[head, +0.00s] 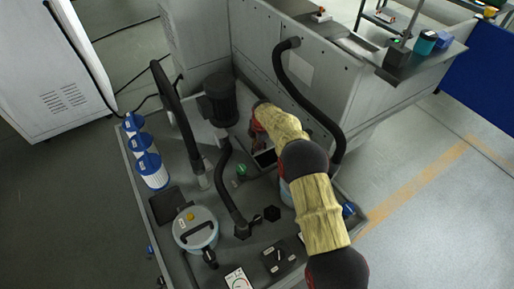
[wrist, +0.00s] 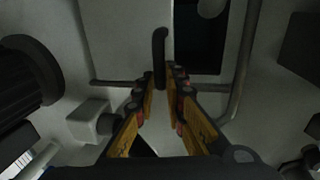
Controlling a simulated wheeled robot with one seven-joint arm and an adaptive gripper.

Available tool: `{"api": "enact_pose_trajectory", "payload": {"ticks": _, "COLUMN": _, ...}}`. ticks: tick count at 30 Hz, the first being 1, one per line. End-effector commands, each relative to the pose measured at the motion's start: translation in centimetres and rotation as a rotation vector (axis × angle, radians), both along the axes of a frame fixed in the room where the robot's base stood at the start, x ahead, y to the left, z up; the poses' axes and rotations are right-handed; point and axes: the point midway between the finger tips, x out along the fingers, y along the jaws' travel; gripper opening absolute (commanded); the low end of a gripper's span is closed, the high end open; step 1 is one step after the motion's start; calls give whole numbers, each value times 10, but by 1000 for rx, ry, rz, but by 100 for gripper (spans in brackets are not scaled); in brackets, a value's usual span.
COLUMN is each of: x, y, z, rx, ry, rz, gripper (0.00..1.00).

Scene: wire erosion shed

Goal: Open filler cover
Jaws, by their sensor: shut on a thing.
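In the wrist view my gripper (wrist: 163,85) points at a pale grey panel (wrist: 120,40). Its two yellow fingers are shut on a thin dark upright handle (wrist: 159,48), which stands between the fingertips. I take this for the handle of the filler cover; the edges of the cover itself are not clear. A dark rectangular opening (wrist: 198,45) lies just right of the handle. My arm hides the fingertips and the handle there.
Black hoses (head: 310,92) arch over the tank top near my arm. A black motor (head: 221,100), blue-and-white filters (head: 150,166) and a round pale canister (head: 195,229) crowd the left side. In the wrist view a grey pipe (wrist: 243,65) runs right of the opening.

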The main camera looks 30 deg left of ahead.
Motion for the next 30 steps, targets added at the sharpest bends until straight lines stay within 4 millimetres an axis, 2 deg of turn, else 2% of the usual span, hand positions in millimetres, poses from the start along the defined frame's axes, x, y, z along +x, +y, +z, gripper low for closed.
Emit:
{"api": "enact_pose_trajectory", "payload": {"ticks": 2, "x": 0, "y": 0, "z": 0, "rx": 0, "ry": 0, "rz": -1, "gripper": 0}}
{"api": "enact_pose_trajectory", "payload": {"ticks": 3, "x": 0, "y": 0, "z": 0, "rx": -1, "ry": 1, "rz": -1, "gripper": 14}}
{"api": "enact_pose_trajectory", "payload": {"ticks": 12, "x": 0, "y": 0, "z": 0, "rx": 0, "ry": 0, "rz": 0, "gripper": 30}}
{"api": "enact_pose_trajectory", "payload": {"ticks": 23, "x": 0, "y": -1, "z": 5, "rx": 1, "ry": 0, "rz": 0, "gripper": 30}}
{"api": "enact_pose_trajectory", "payload": {"ticks": 26, "x": -1, "y": -2, "z": 14, "rx": 1, "ry": -2, "rz": 0, "gripper": 30}}
{"api": "enact_pose_trajectory", "payload": {"ticks": 30, "x": -2, "y": -6, "z": 39, "rx": 3, "ry": -3, "rz": 0, "gripper": 30}}
